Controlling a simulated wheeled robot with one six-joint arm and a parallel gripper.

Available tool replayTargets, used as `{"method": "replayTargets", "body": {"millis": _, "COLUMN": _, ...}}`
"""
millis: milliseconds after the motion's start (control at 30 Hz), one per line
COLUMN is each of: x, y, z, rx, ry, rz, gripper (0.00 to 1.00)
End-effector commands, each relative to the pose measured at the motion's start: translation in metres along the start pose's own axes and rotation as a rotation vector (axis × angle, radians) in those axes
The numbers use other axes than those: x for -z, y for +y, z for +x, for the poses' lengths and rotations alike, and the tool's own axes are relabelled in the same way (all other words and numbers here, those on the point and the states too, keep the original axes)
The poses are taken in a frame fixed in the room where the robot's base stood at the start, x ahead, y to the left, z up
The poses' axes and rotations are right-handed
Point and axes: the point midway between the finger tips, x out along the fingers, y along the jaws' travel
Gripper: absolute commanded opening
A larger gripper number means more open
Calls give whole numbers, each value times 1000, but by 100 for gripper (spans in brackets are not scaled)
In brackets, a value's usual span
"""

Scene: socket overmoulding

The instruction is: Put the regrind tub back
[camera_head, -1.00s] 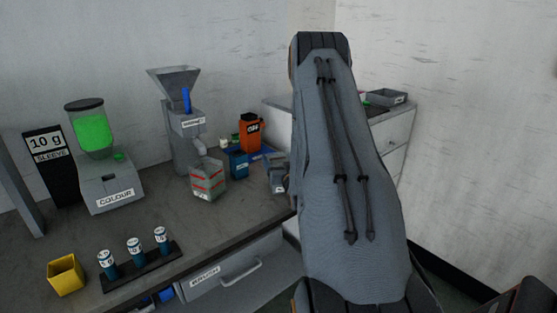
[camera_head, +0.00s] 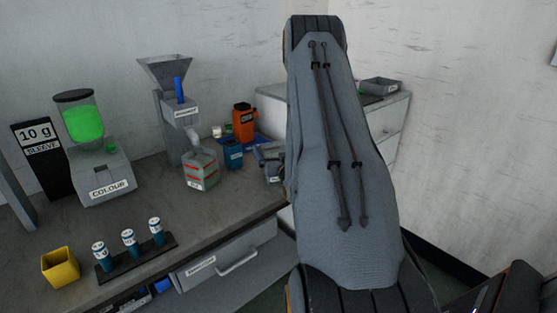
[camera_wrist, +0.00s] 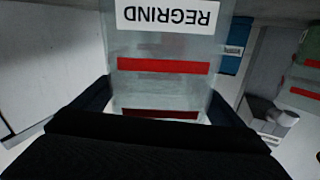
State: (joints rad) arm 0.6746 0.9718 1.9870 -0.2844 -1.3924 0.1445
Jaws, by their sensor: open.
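The regrind tub (camera_wrist: 160,92) is a clear, translucent container with red bands and a white label reading REGRIND, upside down in the wrist view. My gripper (camera_wrist: 160,102) is open, with one dark finger on each side of the tub's near end. I cannot tell whether the fingers touch it. In the head view my arm hides the fingers, and I cannot make out the regrind tub there.
A red-banded container (camera_head: 201,172) stands by the hopper machine (camera_head: 178,125). A blue container (camera_head: 233,153) and an orange one (camera_head: 245,122) stand behind. A yellow cup (camera_head: 60,267) and a vial rack (camera_head: 137,258) are at the front left.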

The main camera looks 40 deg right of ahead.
Motion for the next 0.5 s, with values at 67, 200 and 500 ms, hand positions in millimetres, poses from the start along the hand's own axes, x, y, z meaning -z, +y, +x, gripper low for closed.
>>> {"method": "replayTargets", "body": {"millis": 67, "x": -2, "y": 1, "z": -15, "rx": -2, "ry": -1, "rz": 1, "gripper": 92}}
{"method": "replayTargets", "body": {"millis": 200, "x": -2, "y": 1, "z": -45, "rx": -3, "ry": -2, "rz": 1, "gripper": 92}}
{"method": "replayTargets", "body": {"millis": 500, "x": -1, "y": 1, "z": -95, "rx": -2, "ry": -1, "rz": 1, "gripper": 92}}
